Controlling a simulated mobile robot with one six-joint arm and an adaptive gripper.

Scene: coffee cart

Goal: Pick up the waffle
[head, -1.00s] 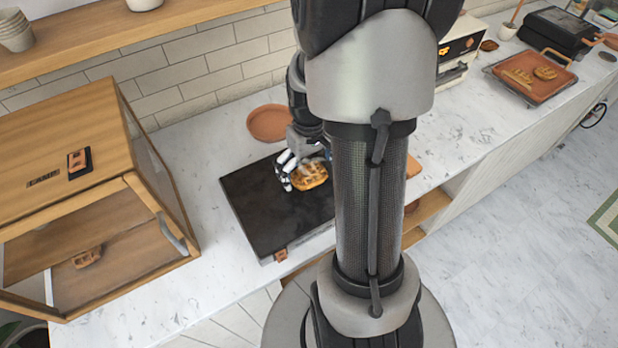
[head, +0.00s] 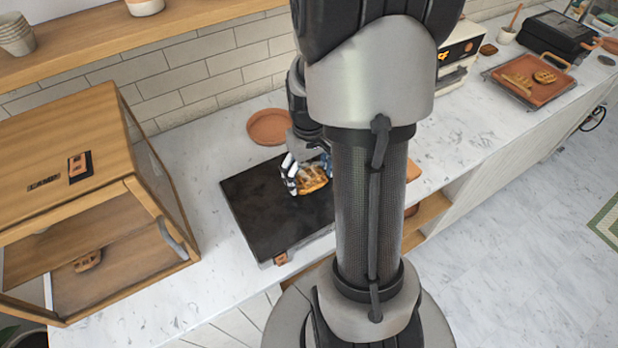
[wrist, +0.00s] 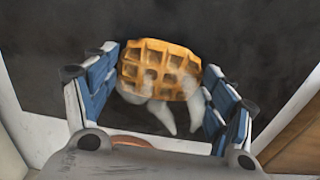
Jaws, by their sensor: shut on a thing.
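The golden-brown waffle (wrist: 160,72) is between the two blue-padded fingers of my gripper (wrist: 158,95) in the wrist view, with its grid face toward the camera. My gripper is shut on it. In the head view the waffle (head: 314,180) shows at my gripper (head: 303,175), over the right part of the black griddle plate (head: 265,210). Pale wisps show around the waffle in the wrist view. I cannot tell for sure how far the waffle is above the plate. My arm hides the plate's right side.
A round terracotta dish (head: 268,127) lies behind the griddle. A wooden cabinet (head: 90,180) with another waffle-like piece (head: 88,260) inside stands at left. A tray (head: 535,85) with pastries is at far right. The counter (head: 205,165) between cabinet and griddle is clear.

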